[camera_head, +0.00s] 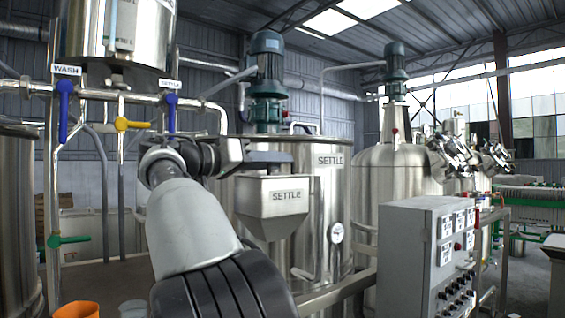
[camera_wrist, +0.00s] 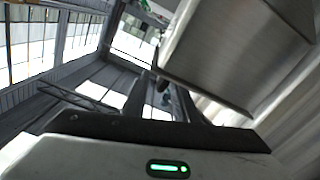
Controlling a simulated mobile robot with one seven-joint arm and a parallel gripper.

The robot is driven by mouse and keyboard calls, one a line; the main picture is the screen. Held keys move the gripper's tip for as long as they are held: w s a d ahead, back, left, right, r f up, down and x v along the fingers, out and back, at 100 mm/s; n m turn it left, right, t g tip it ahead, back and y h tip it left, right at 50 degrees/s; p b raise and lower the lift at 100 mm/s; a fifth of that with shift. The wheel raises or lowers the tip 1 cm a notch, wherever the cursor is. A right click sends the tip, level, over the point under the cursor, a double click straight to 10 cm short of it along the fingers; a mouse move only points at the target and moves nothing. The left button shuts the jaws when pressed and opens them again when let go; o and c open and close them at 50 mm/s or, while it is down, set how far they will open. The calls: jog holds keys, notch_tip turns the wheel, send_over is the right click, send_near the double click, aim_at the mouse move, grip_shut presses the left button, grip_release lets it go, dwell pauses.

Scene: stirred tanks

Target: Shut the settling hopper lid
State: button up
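The settling hopper (camera_head: 272,205) is a steel box with a tapered bottom and a "SETTLE" label, mounted on the front of the settling tank. A flat dark slab (camera_head: 268,158) shows just above its rim; it looks like the lid or part of my gripper, and I cannot tell which. My gripper (camera_head: 240,158) is at the hopper's upper left, close to the rim. In the wrist view, my gripper's dark fingers (camera_wrist: 165,100) stand apart with nothing seen between them. A brushed steel panel (camera_wrist: 235,50), apparently of the hopper, lies just right of them. Contact is unclear.
The large settling tank (camera_head: 335,200) stands behind the hopper. A grey control cabinet (camera_head: 405,262) is at front right, with a rail beside it. Valve pipework with blue handles (camera_head: 64,110) and a yellow handle (camera_head: 122,124) stands left of my arm. An orange bucket (camera_head: 77,310) is below.

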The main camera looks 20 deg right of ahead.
jog(key=p+v, duration=0.1)
jog(key=v, duration=1.3)
jog(key=shift+s+a+p, duration=0.2)
jog(key=shift+a+p, duration=0.1)
jog(key=shift+p, duration=0.1)
jog(key=shift+f, duration=0.15)
